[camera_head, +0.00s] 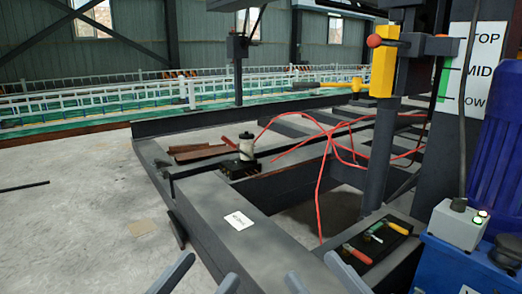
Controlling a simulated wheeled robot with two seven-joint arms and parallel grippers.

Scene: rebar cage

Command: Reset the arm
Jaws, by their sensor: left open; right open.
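My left gripper (199,279) shows as two grey fingers at the bottom edge, apart and empty. My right gripper (319,278) shows likewise, apart and empty. Both are well below the lever, touching nothing visible.
A dark steel frame (225,210) fills the middle, with a white label (238,220) on it. Red cables (318,190) hang across it. A tray of tools (375,240) lies at the right, near a grey control box (458,222) and blue motor (500,150). Floor at left is mostly clear.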

